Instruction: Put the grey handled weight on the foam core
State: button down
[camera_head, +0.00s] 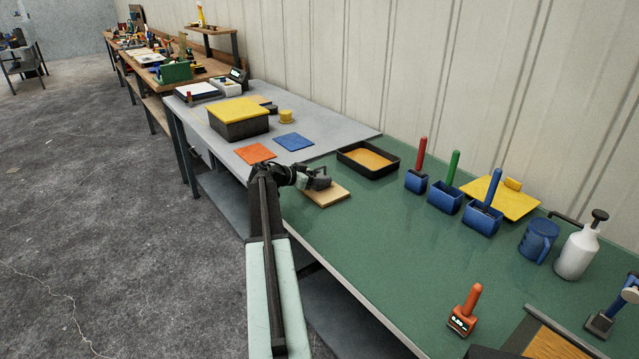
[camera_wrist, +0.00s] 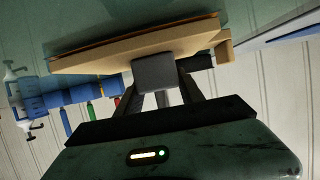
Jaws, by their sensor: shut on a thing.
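My gripper (camera_head: 312,178) is at the near left part of the green table. It is shut on the grey handled weight (camera_head: 321,184), whose handle is mostly hidden by the jaws. The weight is over a flat tan slab (camera_head: 334,198), which looks like the foam core. In the wrist view, which is upside down, the grey block of the weight (camera_wrist: 155,73) is between the fingers (camera_wrist: 160,96) and overlaps the edge of the tan slab (camera_wrist: 105,58). I cannot tell whether the weight touches the slab.
A black tray with orange filling (camera_head: 382,165) stands behind the slab. Blue holders with red, green and blue handles (camera_head: 445,201) stand to the right. An orange-handled tool (camera_head: 464,312) is near the front. The green tabletop between is clear.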

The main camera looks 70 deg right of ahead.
jog(key=c, duration=0.7)
grip_release()
jog(key=shift+c, duration=0.2)
jog(key=shift+r, duration=0.2)
jog(key=p+v, duration=0.4)
jog(key=v, duration=0.8)
jog(key=shift+f+p, duration=0.2)
jog(key=shift+p, duration=0.1)
